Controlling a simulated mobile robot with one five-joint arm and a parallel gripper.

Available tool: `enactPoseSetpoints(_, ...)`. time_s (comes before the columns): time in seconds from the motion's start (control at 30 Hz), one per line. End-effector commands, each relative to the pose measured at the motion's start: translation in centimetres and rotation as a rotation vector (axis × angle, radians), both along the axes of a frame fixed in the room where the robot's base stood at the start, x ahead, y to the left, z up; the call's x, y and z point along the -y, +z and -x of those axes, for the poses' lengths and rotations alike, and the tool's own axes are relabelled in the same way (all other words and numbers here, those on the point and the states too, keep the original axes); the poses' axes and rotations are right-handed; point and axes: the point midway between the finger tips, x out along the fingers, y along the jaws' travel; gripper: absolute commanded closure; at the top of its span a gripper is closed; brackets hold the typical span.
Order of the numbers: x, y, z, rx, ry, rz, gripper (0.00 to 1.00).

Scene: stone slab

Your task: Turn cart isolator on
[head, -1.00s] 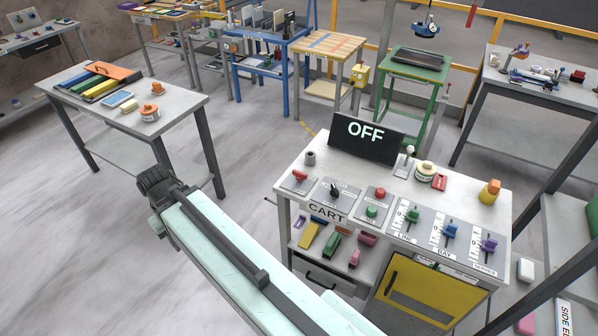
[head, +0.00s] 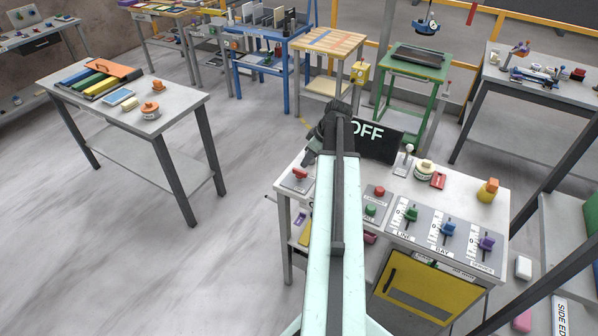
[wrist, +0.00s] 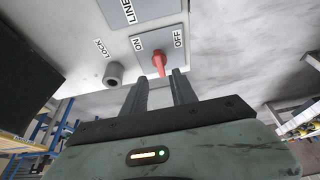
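The isolator has a red handle (wrist: 160,63) on a grey plate marked ON at left and OFF at right in the wrist view. In the head view the red handle (head: 300,173) sits at the left end of the CART bench (head: 283,190). A black display (head: 378,142) behind it shows OFF, its left part hidden by my arm. My gripper (wrist: 160,78) is open, its two dark fingers on either side of the handle's near end in the picture. I cannot tell whether they touch it. In the head view my gripper (head: 308,158) hangs over the bench's back left corner.
A grey LOCK post (wrist: 114,74) stands left of the plate in the wrist view. A red button (head: 380,191), a green button (head: 370,210) and several sliders lie right of my arm. The floor left of the bench is clear.

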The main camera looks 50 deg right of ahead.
Motion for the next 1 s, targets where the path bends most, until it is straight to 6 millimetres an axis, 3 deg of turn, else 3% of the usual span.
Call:
enactPoseSetpoints(0.43,-0.7,-6.8,-2.5,-0.001,0.0,0.0,0.65)
enactPoseSetpoints(0.77,-0.8,-7.0,-2.9,-0.001,0.0,0.0,0.65)
enactPoseSetpoints(0.9,-0.9,-7.0,-2.9,-0.001,0.0,0.0,1.0)
enactPoseSetpoints(1.0,-0.9,-7.0,-2.9,-0.002,0.0,0.0,1.0)
